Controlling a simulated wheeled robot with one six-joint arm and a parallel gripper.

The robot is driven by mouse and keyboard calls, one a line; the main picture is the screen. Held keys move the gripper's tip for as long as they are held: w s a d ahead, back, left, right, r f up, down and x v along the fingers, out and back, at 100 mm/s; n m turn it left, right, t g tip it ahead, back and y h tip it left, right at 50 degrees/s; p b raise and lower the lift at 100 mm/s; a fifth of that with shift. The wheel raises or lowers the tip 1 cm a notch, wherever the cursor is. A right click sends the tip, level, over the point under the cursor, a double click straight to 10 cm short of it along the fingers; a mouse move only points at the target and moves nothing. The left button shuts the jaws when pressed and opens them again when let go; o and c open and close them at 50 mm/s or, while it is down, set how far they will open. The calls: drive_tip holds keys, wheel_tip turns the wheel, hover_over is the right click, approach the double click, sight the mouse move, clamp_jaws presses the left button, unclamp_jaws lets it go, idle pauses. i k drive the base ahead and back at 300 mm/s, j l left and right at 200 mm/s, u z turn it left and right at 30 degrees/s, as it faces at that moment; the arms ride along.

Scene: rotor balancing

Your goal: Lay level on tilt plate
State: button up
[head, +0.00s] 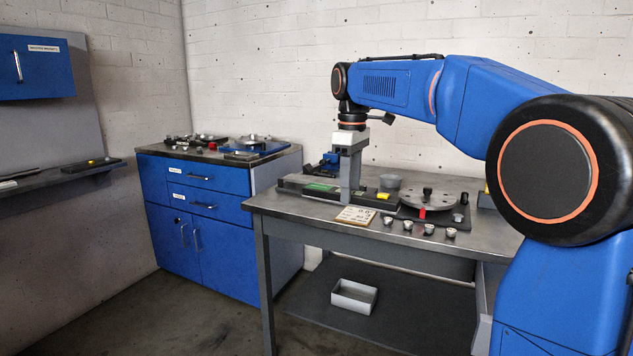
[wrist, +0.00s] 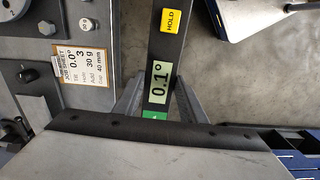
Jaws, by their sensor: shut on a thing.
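The level is a long dark bar with a lit green display and a yellow HOLD button (head: 383,195). In the wrist view the level (wrist: 165,55) runs up from between my fingers, and its display reads 0.1°. My gripper (head: 349,193) points down and is shut on the level (head: 320,187), with a finger on each side in the wrist view (wrist: 158,100). The level appears close over the workbench; I cannot tell whether it touches anything. I cannot identify the tilt plate for sure; a blue plate (head: 262,149) with a round metal part lies on the cabinet.
The grey workbench (head: 300,209) holds a round rotor disc (head: 440,192), several small weights (head: 408,225) and a job sheet (head: 356,215). A blue cabinet (head: 222,181) stands to the left with parts on top. A white tray (head: 354,296) sits below the bench.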

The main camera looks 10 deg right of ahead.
sight(315, 180)
drive_tip(key=i, duration=1.5)
